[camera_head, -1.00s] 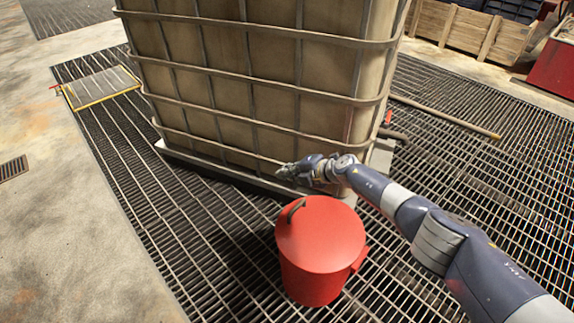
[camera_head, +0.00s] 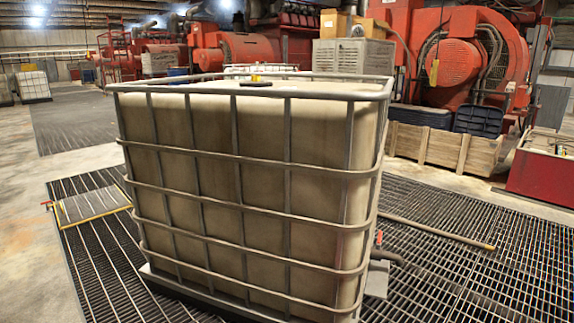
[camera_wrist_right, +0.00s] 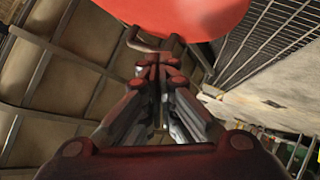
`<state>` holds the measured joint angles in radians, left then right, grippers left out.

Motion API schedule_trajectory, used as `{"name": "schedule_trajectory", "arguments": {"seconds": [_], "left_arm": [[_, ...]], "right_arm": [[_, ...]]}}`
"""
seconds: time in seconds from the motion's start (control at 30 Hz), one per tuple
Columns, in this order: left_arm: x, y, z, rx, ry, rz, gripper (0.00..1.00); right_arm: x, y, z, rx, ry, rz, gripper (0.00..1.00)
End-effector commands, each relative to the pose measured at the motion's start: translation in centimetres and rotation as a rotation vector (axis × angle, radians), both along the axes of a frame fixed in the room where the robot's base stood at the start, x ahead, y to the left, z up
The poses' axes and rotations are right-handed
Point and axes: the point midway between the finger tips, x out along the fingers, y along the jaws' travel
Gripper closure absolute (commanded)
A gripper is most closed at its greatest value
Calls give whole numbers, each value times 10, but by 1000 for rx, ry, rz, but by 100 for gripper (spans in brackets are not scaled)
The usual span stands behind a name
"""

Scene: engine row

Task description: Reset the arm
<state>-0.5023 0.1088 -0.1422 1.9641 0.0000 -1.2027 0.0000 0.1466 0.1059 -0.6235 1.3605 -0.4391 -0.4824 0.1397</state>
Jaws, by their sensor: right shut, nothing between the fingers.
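My right gripper (camera_wrist_right: 158,62) is in the right wrist view. Its fingers are together with nothing between them. A red bucket (camera_wrist_right: 185,14) shows at the top of that view, just beyond the fingertips, with its dark handle (camera_wrist_right: 138,40) close by. I cannot tell whether the fingertips touch it. In the head view neither of my arms shows, and the bucket is out of frame.
A large caged tank (camera_head: 250,180) stands on the grating (camera_head: 440,265) in the head view, and its cage fills the wrist view's left. A pole (camera_head: 435,230) lies on the grating at right. A wooden crate (camera_head: 440,146) and red engines (camera_head: 455,60) stand behind.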

Motion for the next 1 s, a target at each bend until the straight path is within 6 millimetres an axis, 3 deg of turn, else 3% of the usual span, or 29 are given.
{"name": "schedule_trajectory", "arguments": {"seconds": [0.03,0.2,0.5,0.77,1.0], "left_arm": [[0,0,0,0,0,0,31],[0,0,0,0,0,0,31],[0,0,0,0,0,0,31],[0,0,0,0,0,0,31],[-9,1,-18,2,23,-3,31]], "right_arm": [[-26,-20,-16,31,83,-77,100],[-111,-83,-54,97,352,-299,100],[-225,-143,-75,141,650,-491,100],[-300,-173,-72,157,826,-578,100],[-304,-172,-90,148,842,-575,100]]}}
